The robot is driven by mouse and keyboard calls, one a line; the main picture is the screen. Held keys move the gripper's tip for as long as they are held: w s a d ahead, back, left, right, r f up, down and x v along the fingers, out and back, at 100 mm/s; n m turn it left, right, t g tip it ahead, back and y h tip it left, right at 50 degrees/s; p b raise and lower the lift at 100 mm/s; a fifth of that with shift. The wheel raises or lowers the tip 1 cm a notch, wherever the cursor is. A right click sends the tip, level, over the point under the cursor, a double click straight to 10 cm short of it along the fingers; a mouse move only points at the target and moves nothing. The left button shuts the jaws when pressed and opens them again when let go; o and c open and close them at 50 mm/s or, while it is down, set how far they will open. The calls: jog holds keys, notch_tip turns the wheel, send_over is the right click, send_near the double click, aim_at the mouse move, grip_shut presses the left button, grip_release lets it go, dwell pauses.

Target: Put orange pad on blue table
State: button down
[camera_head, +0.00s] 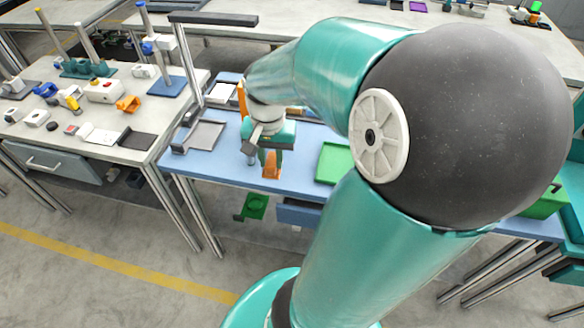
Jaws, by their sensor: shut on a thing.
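The orange pad (271,166) is below my wrist at the front edge of the blue table (205,170). My gripper (269,158) is shut on it, and the fingers partly hide it. The pad looks upright. I cannot tell whether its lower end touches the table top or hangs just in front of the edge. My arm covers much of the blue table's right side.
A grey tray (204,135) lies left of my gripper and a green tray (331,165) lies right. Another orange piece (242,101) stands behind my wrist. A white table (60,135) with several small parts is at the left. A green part (254,207) shows below the blue table's edge.

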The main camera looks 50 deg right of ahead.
jog(key=shift+m, duration=0.6)
jog(key=w+d+f, duration=0.1)
jog(key=d+f, duration=0.2)
jog(key=d, duration=0.1)
jog(key=w+d+f, duration=0.1)
jog(key=d+f, duration=0.2)
jog(key=d, duration=0.1)
jog(key=w+d+f, duration=0.1)
jog(key=d+f, duration=0.3)
jog(key=shift+d, duration=0.1)
jog(key=shift+w+d+f, duration=0.1)
jog(key=shift+d+f, duration=0.1)
jog(key=shift+w+d+f, duration=0.1)
jog(key=shift+f, duration=1.55)
jog(key=shift+f, duration=0.2)
jog(key=c, duration=1.2)
grip_release()
jog(key=shift+r, duration=0.1)
